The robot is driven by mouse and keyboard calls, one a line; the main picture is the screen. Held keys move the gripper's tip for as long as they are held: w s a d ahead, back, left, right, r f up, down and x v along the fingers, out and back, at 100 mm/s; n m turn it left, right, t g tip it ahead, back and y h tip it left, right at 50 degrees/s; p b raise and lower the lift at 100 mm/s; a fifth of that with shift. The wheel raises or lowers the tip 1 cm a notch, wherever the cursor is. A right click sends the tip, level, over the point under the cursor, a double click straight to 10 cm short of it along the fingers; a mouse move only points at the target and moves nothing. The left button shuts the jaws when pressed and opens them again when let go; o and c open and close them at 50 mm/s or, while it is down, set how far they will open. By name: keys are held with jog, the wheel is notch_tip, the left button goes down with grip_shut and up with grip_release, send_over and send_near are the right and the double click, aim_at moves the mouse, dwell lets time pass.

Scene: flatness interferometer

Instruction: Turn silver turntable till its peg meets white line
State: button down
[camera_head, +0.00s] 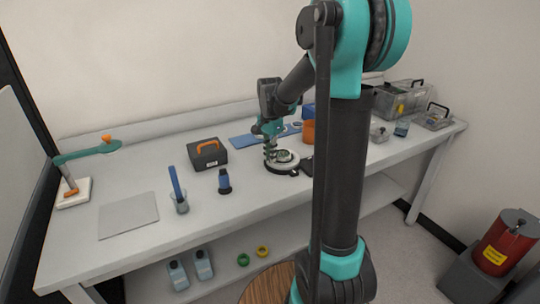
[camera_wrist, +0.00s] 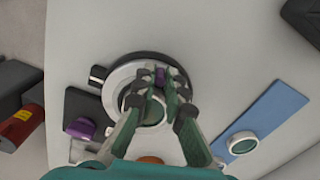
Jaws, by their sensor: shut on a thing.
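The silver turntable (camera_head: 284,168) is a round disc on a dark base on the bench, and it also shows in the wrist view (camera_wrist: 122,80). A green glassy disc (camera_wrist: 150,112) shows at its middle, partly behind my fingers. My gripper (camera_head: 271,155) is low over the turntable's left part in the head view. A dark block (camera_wrist: 98,75) sits at the base's left edge in the wrist view. I cannot make out the white line.
A blue mat (camera_wrist: 270,115) with a round green-topped piece (camera_wrist: 243,142) lies beside the turntable. A dark pad (camera_wrist: 82,103) with a purple piece (camera_wrist: 80,128) lies on the other side.

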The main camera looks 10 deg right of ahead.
aim_at(291, 165)
jog(key=shift+s, duration=0.1)
jog(key=shift+s+d+n, duration=0.3)
jog(key=shift+s+n, duration=0.1)
jog(key=shift+n, duration=0.7)
jog(key=shift+s+d+n, duration=0.3)
jog(key=shift+s+n, duration=0.1)
jog(key=shift+n, duration=0.7)
jog(key=shift+s+d+n, duration=0.3)
jog(key=shift+d+n, duration=0.15)
jog(key=shift+n, duration=0.6)
jog(key=shift+s+d+n, duration=0.3)
jog(key=shift+d+n, duration=0.1)
jog(key=shift+n, duration=0.65)
jog(key=shift+s+d+n, duration=0.15)
jog(key=shift+d+n, duration=0.4)
jog(key=shift+n, duration=0.55)
jog(key=shift+s+d+n, duration=0.1)
jog(key=shift+d+n, duration=0.4)
jog(key=shift+n, duration=0.6)
jog(key=shift+w+d+n, duration=0.1)
jog(key=shift+d+n, duration=0.4)
jog(key=shift+n, duration=0.45)
jog(key=shift+d+n, duration=0.45)
jog(key=shift+n, duration=0.5)
jog(key=c, duration=1.6)
grip_release()
